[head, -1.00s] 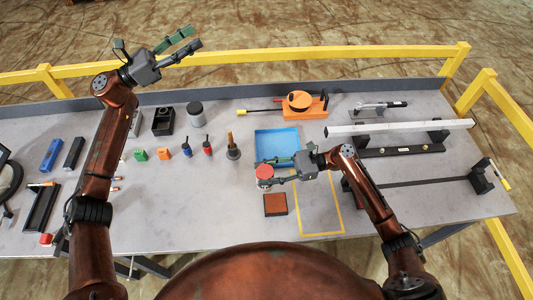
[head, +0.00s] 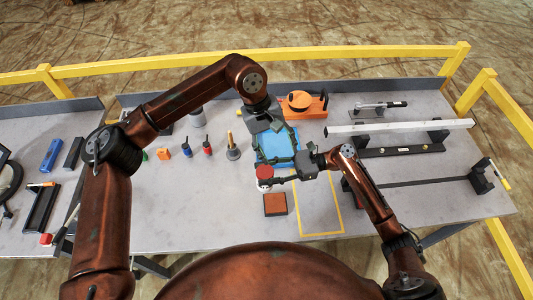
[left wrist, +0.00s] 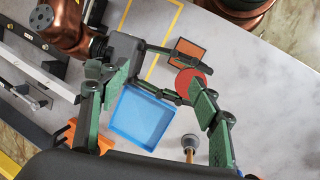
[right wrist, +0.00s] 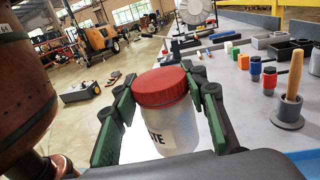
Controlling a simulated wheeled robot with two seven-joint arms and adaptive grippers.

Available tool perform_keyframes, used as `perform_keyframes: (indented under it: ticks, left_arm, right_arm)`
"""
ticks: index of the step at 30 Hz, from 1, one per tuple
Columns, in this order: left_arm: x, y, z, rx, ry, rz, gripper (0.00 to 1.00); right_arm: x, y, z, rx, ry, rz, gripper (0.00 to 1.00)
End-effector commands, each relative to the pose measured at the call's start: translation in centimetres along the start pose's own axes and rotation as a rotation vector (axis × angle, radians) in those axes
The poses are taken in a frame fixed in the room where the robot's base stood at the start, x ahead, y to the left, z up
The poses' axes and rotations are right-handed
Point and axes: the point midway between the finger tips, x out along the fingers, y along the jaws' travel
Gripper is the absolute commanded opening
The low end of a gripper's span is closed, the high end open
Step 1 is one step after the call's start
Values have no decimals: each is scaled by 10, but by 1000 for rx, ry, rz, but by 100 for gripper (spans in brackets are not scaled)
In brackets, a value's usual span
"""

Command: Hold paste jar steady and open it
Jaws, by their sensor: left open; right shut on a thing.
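The paste jar (right wrist: 172,125) is white with a red lid (right wrist: 160,87) and dark lettering, partly "TE", on its side. In the head view the red lid (head: 264,171) shows left of my right gripper (head: 279,182). My right gripper is shut on the jar body, below the lid; its fingers (right wrist: 165,125) flank the jar in the right wrist view. My left gripper (head: 276,146) is open and empty, above the blue tray and just behind the jar. In the left wrist view its spread fingers (left wrist: 150,115) frame the tray, and the right finger partly covers the red lid (left wrist: 187,82).
A blue tray (left wrist: 143,119) lies under my left gripper. A brown-orange block (head: 275,204) sits in front of the jar, beside a yellow taped outline (head: 320,234). A brush-like tool in a grey base (head: 233,152) stands left of the tray.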

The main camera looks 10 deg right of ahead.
Motion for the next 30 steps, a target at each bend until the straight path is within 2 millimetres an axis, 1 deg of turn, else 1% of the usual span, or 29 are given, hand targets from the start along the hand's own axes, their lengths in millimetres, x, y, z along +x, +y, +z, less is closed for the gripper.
perform_keyframes:
  ticks: [1,3,6,8,11,22,25,30]
  left_arm:
    - [5,-9,-2,54,50,-81,57]
    - [9,-22,-7,108,104,-174,57]
    - [12,-32,-12,154,148,-256,57]
    - [14,-37,-14,167,161,-281,57]
    - [22,-41,-16,173,166,-294,57]
    - [72,-55,-26,169,163,-289,57]
    - [81,-57,-28,169,164,-288,57]
    - [87,-58,-29,169,164,-286,57]
  right_arm:
    - [0,0,1,-1,-2,0,0]
    - [0,0,1,-1,-2,0,0]
    - [0,0,1,-1,-2,0,0]
    - [0,0,1,-1,-2,0,0]
    - [0,0,1,-1,-2,0,0]
    - [0,0,1,-1,-2,0,0]
    - [0,0,1,-1,-2,0,0]
    - [0,0,1,-2,-2,0,0]
